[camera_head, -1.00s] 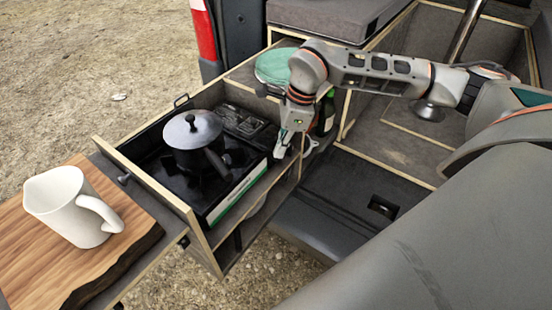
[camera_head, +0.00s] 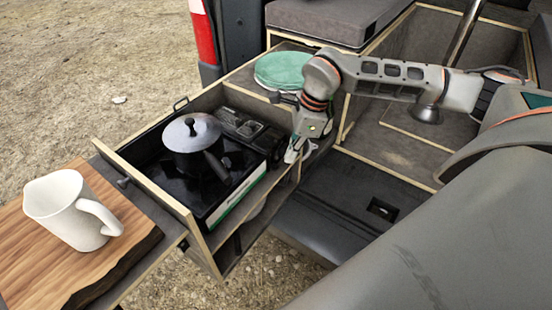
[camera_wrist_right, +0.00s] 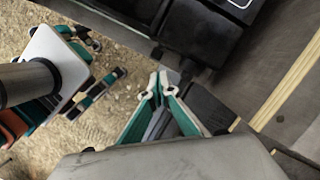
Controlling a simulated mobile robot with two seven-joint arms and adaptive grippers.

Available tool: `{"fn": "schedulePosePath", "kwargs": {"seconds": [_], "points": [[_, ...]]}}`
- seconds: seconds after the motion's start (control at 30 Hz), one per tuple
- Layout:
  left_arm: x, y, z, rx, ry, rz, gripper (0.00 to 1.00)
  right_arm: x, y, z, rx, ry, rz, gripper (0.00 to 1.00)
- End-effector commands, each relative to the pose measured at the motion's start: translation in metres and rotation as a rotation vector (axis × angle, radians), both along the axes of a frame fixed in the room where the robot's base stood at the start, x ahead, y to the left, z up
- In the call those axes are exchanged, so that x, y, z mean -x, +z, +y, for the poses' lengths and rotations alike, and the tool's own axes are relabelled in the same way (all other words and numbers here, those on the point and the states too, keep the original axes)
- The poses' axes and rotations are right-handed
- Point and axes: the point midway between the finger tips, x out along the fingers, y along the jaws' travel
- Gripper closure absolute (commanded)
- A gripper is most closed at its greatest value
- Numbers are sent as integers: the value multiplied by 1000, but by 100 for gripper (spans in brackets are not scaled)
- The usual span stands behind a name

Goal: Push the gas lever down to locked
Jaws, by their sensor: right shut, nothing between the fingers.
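The black gas stove (camera_head: 174,188) sits in the pulled-out drawer, with a dark control section (camera_head: 240,127) at its far right end. I cannot make out the gas lever or its position. Dark block-like stove parts show at the top of the right wrist view (camera_wrist_right: 200,30). My right gripper (camera_head: 290,158) is shut and empty, pointing down by the drawer's right side wall, just right of the stove. In the right wrist view its fingertips (camera_wrist_right: 160,80) are together below the dark parts, with a visible space between. My left gripper is not in view.
A lidded pot (camera_head: 192,138) stands on the stove with its handle toward the front right. A white mug (camera_head: 68,208) stands on a wooden board (camera_head: 130,260) at left. Green plates (camera_head: 283,70) lie behind the right wrist. The drawer's wooden walls (camera_head: 155,188) surround the stove.

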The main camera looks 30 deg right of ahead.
Motion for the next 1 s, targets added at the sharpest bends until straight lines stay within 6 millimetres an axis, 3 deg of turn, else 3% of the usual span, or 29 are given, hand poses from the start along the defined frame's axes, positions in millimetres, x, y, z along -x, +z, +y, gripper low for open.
{"fn": "schedulePosePath", "kwargs": {"seconds": [0.23, 0.37, 0.8, 1.0], "points": [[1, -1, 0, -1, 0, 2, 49, 0, 0, 1, 0, 1, 1, 100], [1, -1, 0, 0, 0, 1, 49, 1, 11, -2, 1, 1, -1, 100], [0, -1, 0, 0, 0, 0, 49, 11, 92, -20, 0, 0, -2, 100], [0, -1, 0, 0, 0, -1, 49, 14, 112, -24, -1, 1, -1, 100]]}}
